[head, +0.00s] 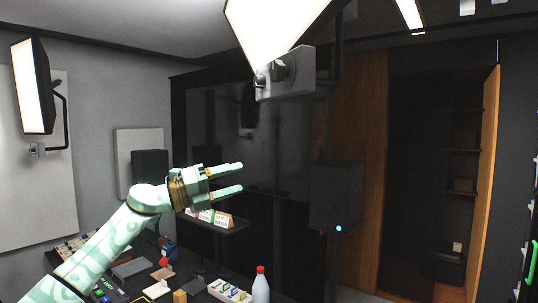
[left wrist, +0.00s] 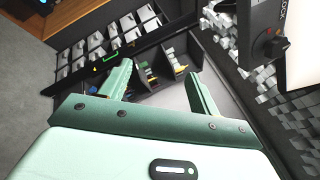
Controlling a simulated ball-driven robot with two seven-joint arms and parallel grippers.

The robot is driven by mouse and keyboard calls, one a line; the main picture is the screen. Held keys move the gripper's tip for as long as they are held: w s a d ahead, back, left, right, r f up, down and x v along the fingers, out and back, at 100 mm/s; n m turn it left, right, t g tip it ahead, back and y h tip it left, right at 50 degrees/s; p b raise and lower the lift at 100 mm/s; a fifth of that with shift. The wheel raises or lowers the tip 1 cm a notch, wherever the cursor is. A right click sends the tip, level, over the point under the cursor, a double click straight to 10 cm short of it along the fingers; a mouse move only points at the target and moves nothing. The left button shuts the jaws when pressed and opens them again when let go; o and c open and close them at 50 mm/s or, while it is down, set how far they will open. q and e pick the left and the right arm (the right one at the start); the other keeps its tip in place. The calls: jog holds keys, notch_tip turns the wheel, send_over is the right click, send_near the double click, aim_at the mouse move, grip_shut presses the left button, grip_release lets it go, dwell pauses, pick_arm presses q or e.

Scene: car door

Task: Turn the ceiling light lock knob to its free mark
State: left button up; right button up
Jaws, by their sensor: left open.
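The ceiling light (head: 268,28) is a bright white panel hanging at the top centre of the head view. Its grey lock housing (head: 295,76) hangs below it, with a dark round knob (head: 280,69) on it. In the left wrist view the dark lock knob (left wrist: 274,48) shows at the upper right, near a red mark and partly cut-off lettering that seems to read "LOCK". My left gripper (head: 242,178) is open and empty, below and left of the housing, apart from it. Its two fingers show in the left wrist view (left wrist: 158,74). My right gripper is not in view.
A wall light panel (head: 31,86) hangs at the far left. A black speaker (head: 336,196) stands right of my left gripper. Below lie a cluttered desk, a white bottle with a red cap (head: 261,287) and a small shelf (head: 212,224). Air between gripper and housing looks clear.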

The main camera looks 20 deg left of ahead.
aim_at(273, 70)
pick_arm(q)
jog(key=s+a+r+m+y+p, duration=0.1)
jog(key=s+r+m, duration=0.25)
jog(key=r, duration=0.45)
jog(key=s+r+m+g+p, duration=0.1)
jog(key=s+r+m+p, duration=0.1)
jog(key=s+r, duration=0.45)
jog(key=s+a+r+m+y+p, duration=0.1)
jog(key=s+r+m, duration=0.15)
jog(key=r, duration=0.75)
jog(key=p+x, duration=0.1)
jog(key=x, duration=0.4)
jog(key=p+x, duration=0.2)
jog(key=x, duration=0.3)
jog(key=p+x, duration=0.2)
jog(key=x, duration=0.3)
jog(key=shift+s+d+f, duration=0.15)
jog(key=shift+s+d, duration=0.15)
jog(key=shift+s, duration=0.05)
jog(key=shift+w+d+f, duration=0.1)
jog(key=shift+w+d, duration=0.2)
jog(key=shift+d, duration=0.05)
jog(key=c, duration=1)
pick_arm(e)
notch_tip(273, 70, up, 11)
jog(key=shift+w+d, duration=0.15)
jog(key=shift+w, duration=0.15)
